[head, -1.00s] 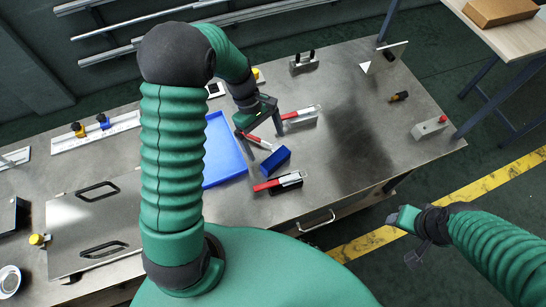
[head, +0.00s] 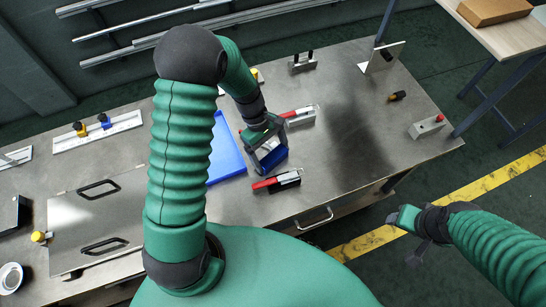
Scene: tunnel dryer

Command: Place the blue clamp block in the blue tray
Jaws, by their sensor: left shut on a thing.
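The blue clamp block (head: 273,160) lies on the steel table just right of the blue tray. My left gripper (head: 272,158) is down over it, with its fingers shut on it and covering part of it. The block appears at table level; I cannot tell whether it touches the table. The blue tray (head: 228,160) lies flat to the left of the gripper, partly hidden behind my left arm. My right gripper (head: 411,237) is at the lower right, off the table's front edge and apart from everything; its fingers are too unclear to read.
A red-handled clamp (head: 277,181) lies just in front of the block, and another (head: 299,115) lies behind it. A metal block with a red knob (head: 427,126) is at the right. The table's middle right is bare. A steel plate with black handles (head: 95,215) is at the left.

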